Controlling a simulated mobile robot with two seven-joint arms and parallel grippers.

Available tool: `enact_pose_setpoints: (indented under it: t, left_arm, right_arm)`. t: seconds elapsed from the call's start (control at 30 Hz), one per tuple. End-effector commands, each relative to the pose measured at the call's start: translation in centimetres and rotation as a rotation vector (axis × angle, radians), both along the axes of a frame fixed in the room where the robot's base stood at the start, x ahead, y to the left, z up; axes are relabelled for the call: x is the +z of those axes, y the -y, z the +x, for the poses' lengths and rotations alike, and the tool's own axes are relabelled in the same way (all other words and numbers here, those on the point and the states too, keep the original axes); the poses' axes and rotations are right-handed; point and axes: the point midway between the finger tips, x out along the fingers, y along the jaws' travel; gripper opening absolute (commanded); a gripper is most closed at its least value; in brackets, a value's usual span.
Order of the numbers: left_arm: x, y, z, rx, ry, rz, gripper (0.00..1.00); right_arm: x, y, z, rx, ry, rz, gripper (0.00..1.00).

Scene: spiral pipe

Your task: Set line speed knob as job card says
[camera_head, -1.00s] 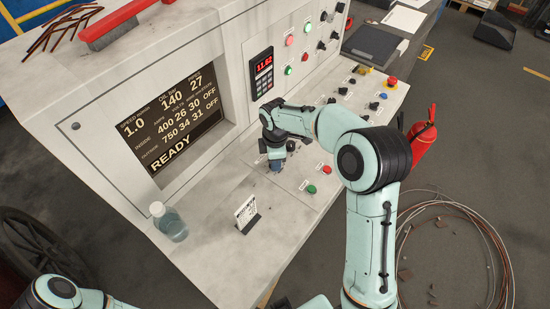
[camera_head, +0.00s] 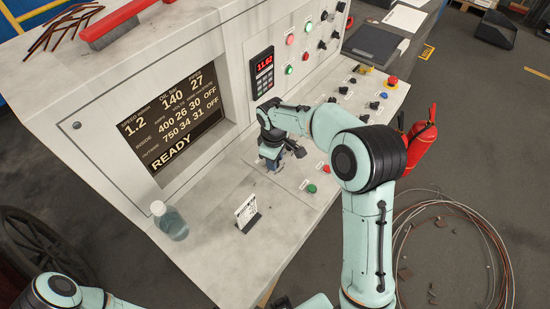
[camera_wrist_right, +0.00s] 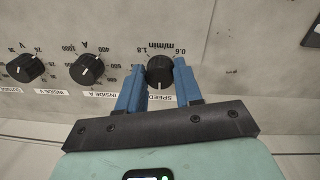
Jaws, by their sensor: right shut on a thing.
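The line speed knob (camera_wrist_right: 160,72) is black and sits between the two blue fingers of my right gripper (camera_wrist_right: 159,88) in the right wrist view. The fingers are shut on it. Its scale shows 1.8, 0.6 and m/min, with a SPEED label below. In the head view my right gripper (camera_head: 272,160) is at the console's sloping panel, and the knob is hidden there. The display (camera_head: 176,122) reads speed 1.2 and READY. The small job card (camera_head: 246,211) stands on the console; its text is too small to read. My left gripper is out of view.
The INSIDE A knob (camera_wrist_right: 87,69) and another knob (camera_wrist_right: 25,68) sit beside the speed knob. A green button (camera_head: 311,188) and a red button are near my right gripper. A clear bottle (camera_head: 169,221) stands left of the card.

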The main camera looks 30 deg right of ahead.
Motion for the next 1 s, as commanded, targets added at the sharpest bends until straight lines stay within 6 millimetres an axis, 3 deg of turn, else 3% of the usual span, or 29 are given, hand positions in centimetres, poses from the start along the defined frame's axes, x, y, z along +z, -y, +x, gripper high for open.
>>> enact_pose_setpoints:
  t: [0.4, 0.43, 0.5, 0.83, 1.0]
  left_arm:
    - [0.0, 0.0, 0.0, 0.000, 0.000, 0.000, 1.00]
    - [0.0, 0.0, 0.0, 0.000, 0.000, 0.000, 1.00]
    - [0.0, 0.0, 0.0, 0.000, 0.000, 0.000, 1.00]
    - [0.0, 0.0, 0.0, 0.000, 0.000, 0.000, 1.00]
    - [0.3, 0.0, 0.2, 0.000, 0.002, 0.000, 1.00]
  right_arm:
    - [0.1, 0.0, 0.0, -0.006, 0.001, -0.001, 0.04]
    - [0.1, 0.0, 0.0, -0.006, 0.001, -0.001, 0.41]
    - [0.1, 0.0, 0.0, -0.006, 0.001, -0.001, 0.60]
    - [0.3, 0.0, 0.0, -0.006, 0.002, 0.000, 0.60]
    - [2.4, -0.1, 0.1, -0.006, 0.006, 0.000, 0.60]
